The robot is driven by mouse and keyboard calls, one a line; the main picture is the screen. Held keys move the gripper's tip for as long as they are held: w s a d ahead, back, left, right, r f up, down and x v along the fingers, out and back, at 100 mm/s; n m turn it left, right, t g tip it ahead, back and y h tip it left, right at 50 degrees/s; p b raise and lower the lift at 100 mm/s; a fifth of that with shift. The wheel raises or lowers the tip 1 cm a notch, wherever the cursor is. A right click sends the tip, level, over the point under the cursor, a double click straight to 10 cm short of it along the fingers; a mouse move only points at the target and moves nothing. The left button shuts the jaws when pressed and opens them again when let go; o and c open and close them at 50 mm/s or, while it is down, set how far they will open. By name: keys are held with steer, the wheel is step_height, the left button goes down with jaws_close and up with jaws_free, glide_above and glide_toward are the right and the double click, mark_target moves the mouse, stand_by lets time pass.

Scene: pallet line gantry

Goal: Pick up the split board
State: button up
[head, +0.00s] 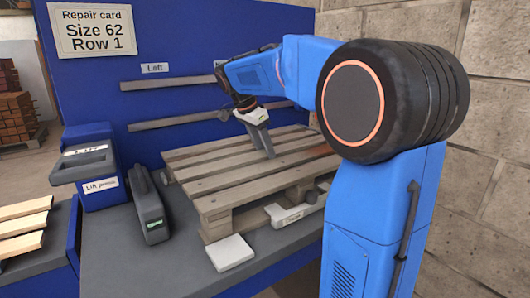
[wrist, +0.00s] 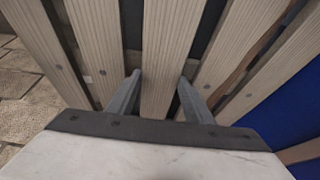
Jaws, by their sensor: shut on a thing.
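A wooden pallet (head: 225,203) lies on the grey bench, its slats running side by side. My gripper (head: 267,150) points down at the pallet's top in the head view. In the wrist view my gripper (wrist: 159,82) has one finger on each side of a pale slat (wrist: 162,50) and is shut on it. I see no crack on the visible part of this slat. A jagged reddish-brown line, which looks like a split, runs along a board (wrist: 250,78) to the right of the gripped slat. The fingertips' lower ends are partly hidden between the slats.
A grey tool (head: 148,208) and a blue lift press (head: 96,190) stand left of the pallet. A white block (head: 230,252) lies at the bench's front. Loose boards (head: 22,226) lie far left. A repair card (head: 93,30) reads "Size 62 Row 1". Rails line the blue back panel (head: 100,90).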

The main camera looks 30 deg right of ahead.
mark_target(265, 154)
steer(key=shift+r, duration=1.7)
steer(key=shift+s+r, duration=0.1)
steer(key=shift+s, duration=0.25)
steer(key=s, duration=1.7)
steer(key=shift+s+d, duration=0.15)
steer(key=shift+d, duration=0.15)
steer(key=shift+a, duration=0.15)
